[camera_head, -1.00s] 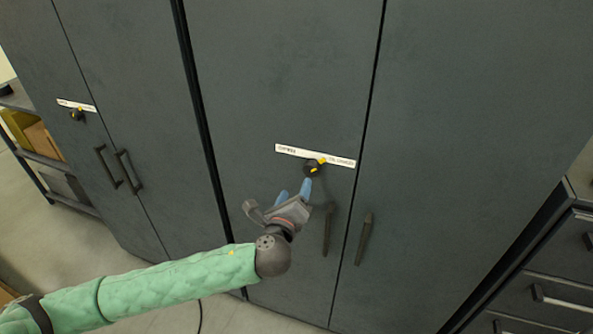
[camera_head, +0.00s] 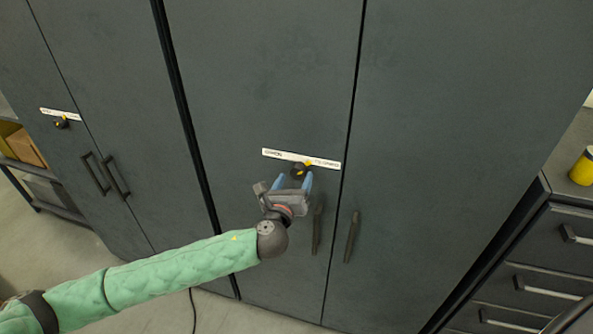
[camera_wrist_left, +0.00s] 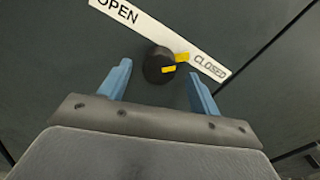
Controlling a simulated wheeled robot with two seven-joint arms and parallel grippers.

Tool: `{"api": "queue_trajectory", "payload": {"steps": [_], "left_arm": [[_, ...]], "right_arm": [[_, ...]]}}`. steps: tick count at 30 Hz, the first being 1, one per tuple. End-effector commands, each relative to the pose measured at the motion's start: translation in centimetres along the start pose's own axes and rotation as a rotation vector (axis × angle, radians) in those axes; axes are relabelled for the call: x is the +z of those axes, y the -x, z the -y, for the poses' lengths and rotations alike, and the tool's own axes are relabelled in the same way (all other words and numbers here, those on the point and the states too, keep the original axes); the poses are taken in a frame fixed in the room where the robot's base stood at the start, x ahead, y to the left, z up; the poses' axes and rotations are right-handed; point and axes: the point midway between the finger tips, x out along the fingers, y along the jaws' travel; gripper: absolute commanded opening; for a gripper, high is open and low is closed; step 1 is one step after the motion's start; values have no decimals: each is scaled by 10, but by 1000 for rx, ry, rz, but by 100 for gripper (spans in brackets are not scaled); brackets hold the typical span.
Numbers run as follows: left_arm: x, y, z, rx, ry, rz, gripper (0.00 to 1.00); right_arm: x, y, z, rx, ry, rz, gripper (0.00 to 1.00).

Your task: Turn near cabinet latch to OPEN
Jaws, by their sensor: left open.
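The near cabinet latch (camera_head: 299,170) is a round black knob with a yellow pointer mark, just below a white label strip (camera_head: 277,154) on the dark grey cabinet door. In the left wrist view the latch (camera_wrist_left: 157,66) has its yellow mark toward the CLOSED end of the label (camera_wrist_left: 209,66), at the right; OPEN is at the left. My left gripper (camera_head: 293,181) is open, with its blue fingertips just below the latch. In the left wrist view the fingers (camera_wrist_left: 160,82) stand to either side of the knob, apart from it. My right gripper is not in view.
Two vertical door handles (camera_head: 317,230) hang below and right of the latch. A second cabinet at the left has its own latch (camera_head: 62,123) and handles (camera_head: 103,177). A drawer unit (camera_head: 545,265) with a yellow can (camera_head: 583,167) stands at the right.

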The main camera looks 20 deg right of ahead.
Motion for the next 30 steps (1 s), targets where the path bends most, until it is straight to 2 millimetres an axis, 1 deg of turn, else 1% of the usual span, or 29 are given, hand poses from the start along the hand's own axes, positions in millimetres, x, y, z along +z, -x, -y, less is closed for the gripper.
{"api": "queue_trajectory", "payload": {"steps": [1, 6, 10, 17, 18, 20, 24, 25, 30], "left_arm": [[3, -7, 1, 1, -2, 1, 63], [2, -22, 0, 0, 0, 1, 63], [0, -26, 0, 1, 0, 0, 63], [0, -26, 0, 0, 0, 0, 63], [0, -26, 0, 0, 0, 0, 59], [0, -26, 0, 0, 0, 0, 47], [0, -26, 0, 1, 0, 0, 20], [0, -26, 0, 1, 0, 0, 18], [-1, -26, -1, 1, 7, 0, 18]], "right_arm": [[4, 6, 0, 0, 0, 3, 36], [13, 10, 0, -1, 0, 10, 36], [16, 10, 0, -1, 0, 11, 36], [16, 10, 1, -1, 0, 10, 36], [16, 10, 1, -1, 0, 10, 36], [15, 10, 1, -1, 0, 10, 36], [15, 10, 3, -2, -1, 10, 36], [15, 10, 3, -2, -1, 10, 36], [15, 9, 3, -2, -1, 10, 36]]}}
